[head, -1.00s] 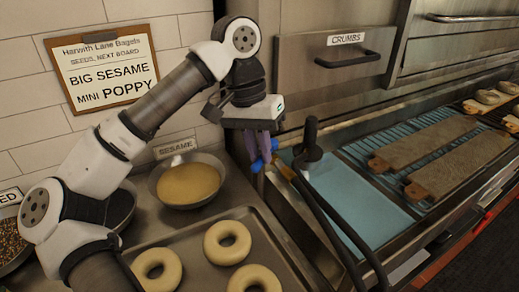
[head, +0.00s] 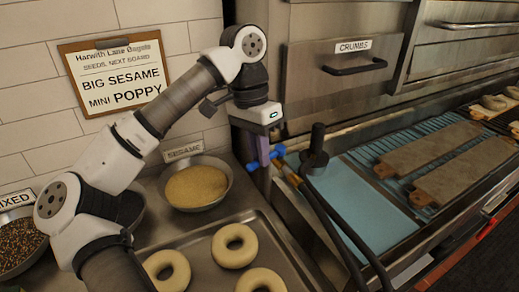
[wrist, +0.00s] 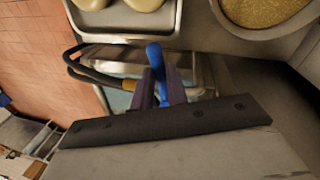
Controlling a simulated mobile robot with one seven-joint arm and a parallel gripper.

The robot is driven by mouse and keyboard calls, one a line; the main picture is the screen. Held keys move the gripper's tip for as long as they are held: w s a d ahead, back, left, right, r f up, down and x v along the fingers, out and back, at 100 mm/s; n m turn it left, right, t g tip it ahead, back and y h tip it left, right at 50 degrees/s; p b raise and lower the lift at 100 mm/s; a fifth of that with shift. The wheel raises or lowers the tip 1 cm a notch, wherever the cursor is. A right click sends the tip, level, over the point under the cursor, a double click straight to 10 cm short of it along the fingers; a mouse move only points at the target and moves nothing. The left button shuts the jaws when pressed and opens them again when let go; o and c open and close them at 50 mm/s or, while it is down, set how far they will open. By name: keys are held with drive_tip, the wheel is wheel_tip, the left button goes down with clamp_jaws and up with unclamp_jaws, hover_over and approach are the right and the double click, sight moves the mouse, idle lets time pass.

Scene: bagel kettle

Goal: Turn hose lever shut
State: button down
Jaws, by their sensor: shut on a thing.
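Part of the lever is hidden between the fingers. The black hose (head: 335,225) and its upright black handle (head: 315,150) stand just right of the lever.
A sesame bowl (head: 226,201) and a tray of bagels (head: 205,243) lie to the left and in front. The steel drawer front (head: 310,80) is close behind my gripper. Two boards (head: 430,150) rest over the trough (head: 375,200) at the right.

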drive_tip(key=shift+r, duration=0.15)
drive_tip(key=c, duration=1.4)
unclamp_jaws()
drive_tip(key=r+p, duration=0.4)
drive_tip(key=w+a+r+p, duration=0.1)
drive_tip(key=r+p, duration=0.6)
drive_tip(key=p, duration=0.1)
drive_tip(key=shift+w+a+r, duration=0.2)
drive_tip(key=shift+w+r, duration=0.2)
drive_tip(key=shift+f, duration=0.1)
